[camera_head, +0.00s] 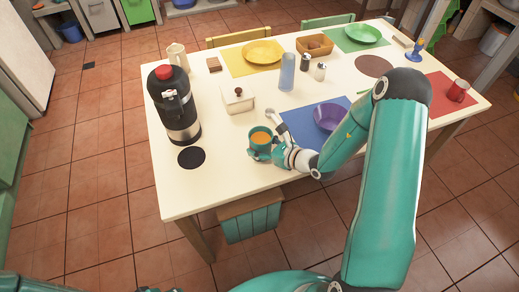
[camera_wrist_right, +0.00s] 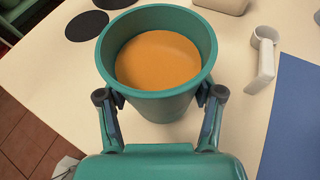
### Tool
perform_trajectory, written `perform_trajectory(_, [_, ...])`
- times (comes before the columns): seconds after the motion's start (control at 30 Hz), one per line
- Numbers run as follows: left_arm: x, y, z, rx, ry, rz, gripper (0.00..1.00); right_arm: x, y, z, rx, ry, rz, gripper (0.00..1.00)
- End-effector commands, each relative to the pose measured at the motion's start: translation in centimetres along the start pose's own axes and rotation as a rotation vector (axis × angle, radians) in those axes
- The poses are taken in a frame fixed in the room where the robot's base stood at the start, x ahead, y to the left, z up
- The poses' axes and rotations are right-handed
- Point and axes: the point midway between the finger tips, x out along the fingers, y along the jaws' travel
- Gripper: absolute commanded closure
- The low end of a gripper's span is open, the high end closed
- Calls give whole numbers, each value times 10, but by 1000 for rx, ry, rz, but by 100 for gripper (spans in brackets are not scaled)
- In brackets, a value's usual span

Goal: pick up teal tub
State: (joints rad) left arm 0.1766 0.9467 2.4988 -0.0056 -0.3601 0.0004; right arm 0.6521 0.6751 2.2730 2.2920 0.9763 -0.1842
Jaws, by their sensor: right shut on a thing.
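The teal tub (camera_head: 261,138) with an orange-brown content stands upright near the front edge of the white table. It fills the upper middle of the right wrist view (camera_wrist_right: 157,97). My right gripper (camera_head: 272,155) has one finger on each side of the tub and is shut on it. The two fingers also show in the right wrist view (camera_wrist_right: 160,97). I cannot tell whether the tub touches the table. My left gripper is not in view.
A black flask (camera_head: 175,105) with a red lid and a dark round mat (camera_head: 191,157) are left of the tub. A white lidded box (camera_head: 238,100) stands behind. A blue mat (camera_head: 297,122) with a purple bowl (camera_head: 328,116) lies to the right.

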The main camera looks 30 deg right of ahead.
Motion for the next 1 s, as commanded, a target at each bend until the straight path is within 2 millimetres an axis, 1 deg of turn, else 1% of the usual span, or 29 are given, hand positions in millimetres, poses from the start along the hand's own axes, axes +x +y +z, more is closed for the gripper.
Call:
perform_trajectory(0.03, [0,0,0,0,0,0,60,-4,0,10,-4,-4,-1,80])
perform_trajectory(0.17, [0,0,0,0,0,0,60,-15,0,37,-7,-7,-3,80])
perform_trajectory(0.4, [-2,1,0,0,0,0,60,-42,2,101,-8,-9,-4,80])
perform_trajectory(0.5, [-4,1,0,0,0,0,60,-52,3,124,-8,-7,-4,80])
perform_trajectory(0.6, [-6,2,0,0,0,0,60,-59,4,142,-5,-6,-2,80])
perform_trajectory(0.7, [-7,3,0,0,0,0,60,-65,5,155,-2,-4,-2,80])
perform_trajectory(0.8, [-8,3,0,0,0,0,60,-68,5,164,-1,-3,-1,80])
perform_trajectory(1.0, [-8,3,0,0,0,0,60,-70,5,168,0,-1,-1,80])
